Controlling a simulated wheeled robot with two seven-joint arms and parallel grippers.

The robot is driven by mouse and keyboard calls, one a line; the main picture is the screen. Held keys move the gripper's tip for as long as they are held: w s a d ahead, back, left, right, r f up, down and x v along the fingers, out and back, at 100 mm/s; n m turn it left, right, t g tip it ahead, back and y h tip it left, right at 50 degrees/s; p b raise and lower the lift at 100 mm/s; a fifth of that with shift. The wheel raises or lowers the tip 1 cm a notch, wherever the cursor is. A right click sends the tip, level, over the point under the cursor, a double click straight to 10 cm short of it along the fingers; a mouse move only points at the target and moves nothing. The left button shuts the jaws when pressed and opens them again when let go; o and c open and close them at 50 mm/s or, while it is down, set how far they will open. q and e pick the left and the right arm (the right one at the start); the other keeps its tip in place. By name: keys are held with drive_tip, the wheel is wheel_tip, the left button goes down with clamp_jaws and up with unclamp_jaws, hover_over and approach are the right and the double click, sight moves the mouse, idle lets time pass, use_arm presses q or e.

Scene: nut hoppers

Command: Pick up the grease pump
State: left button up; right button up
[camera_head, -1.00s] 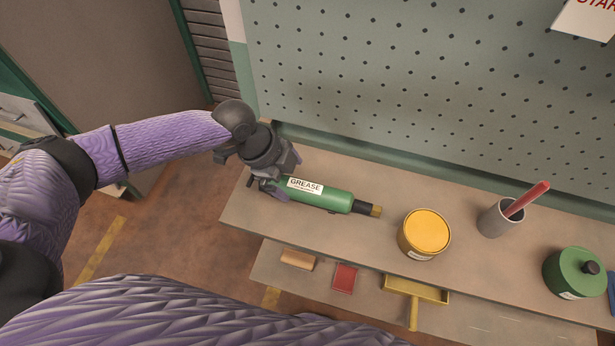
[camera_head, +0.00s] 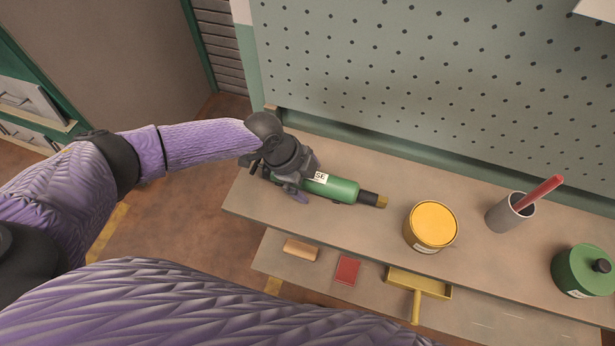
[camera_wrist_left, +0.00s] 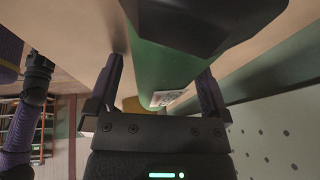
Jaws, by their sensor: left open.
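The grease pump (camera_head: 338,188) is a green cylinder with a white label and a dark tip with a brass end. It lies on its side on the upper shelf in the head view. My left gripper (camera_head: 301,187) is over its left part and hides much of the label. In the left wrist view, the green body of the pump (camera_wrist_left: 160,72) runs between the two open fingers of my left gripper (camera_wrist_left: 157,88), one on each side. I cannot tell whether the fingers touch it. My right gripper is not in view.
A yellow tin (camera_head: 432,226), a grey cup (camera_head: 508,212) with a red-handled tool and a green lidded pot (camera_head: 582,270) stand to the right on the shelf (camera_head: 470,205). A pegboard (camera_head: 420,80) rises behind. A lower shelf holds a red item (camera_head: 347,270) and a yellow tool (camera_head: 418,286).

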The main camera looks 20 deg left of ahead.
use_arm(q)
clamp_jaws()
idle(0.5)
